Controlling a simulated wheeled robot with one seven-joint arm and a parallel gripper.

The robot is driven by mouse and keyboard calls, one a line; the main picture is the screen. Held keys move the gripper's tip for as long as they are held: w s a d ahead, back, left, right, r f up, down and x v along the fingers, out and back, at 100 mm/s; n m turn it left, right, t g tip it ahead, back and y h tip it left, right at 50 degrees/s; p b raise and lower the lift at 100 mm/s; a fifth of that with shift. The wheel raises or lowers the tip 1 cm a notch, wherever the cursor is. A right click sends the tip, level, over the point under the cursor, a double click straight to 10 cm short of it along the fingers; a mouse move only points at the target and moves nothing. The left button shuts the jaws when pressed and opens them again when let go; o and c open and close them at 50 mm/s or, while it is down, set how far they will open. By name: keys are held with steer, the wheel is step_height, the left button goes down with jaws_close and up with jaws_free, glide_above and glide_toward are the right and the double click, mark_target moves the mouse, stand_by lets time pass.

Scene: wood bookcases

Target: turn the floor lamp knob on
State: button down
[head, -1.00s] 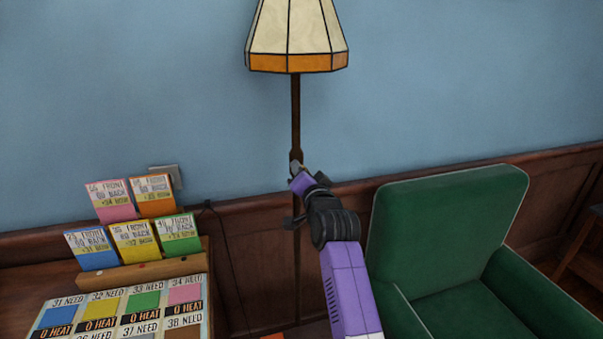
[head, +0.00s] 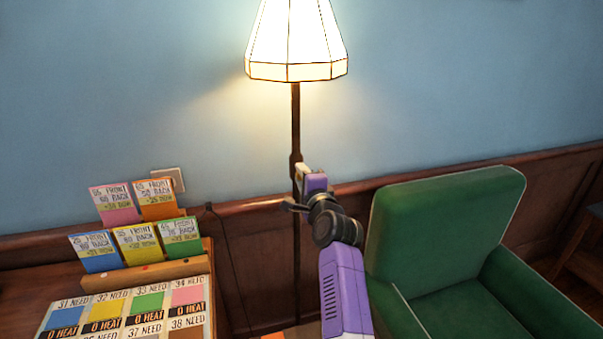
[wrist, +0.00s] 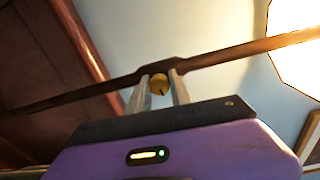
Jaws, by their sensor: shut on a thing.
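The floor lamp has a cream panelled shade (head: 295,40) that is glowing, on a thin dark pole (head: 296,125). Its pole also crosses the wrist view (wrist: 225,56). The round yellow knob (wrist: 159,84) sits on the widened part of the pole, with a dark mark on its face. My gripper (head: 300,172) is at the pole below the shade. In the wrist view its two pale fingers (wrist: 159,90) are on either side of the knob, shut on it. The knob is hidden in the head view.
A green armchair (head: 445,220) stands right of the lamp, close to my arm. On the left, a table holds a wooden rack (head: 145,270) of coloured cards and a printed board (head: 105,318). The blue wall with wood panelling is behind the lamp.

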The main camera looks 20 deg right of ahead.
steer(key=shift+f+m, duration=0.1)
steer(key=shift+m, duration=0.4)
steer(key=shift+f, duration=0.1)
steer(key=c, duration=1.2)
jaws_free()
steer(key=s, duration=0.7)
steer(key=shift+s+r, duration=0.25)
steer(key=shift+s, duration=0.15)
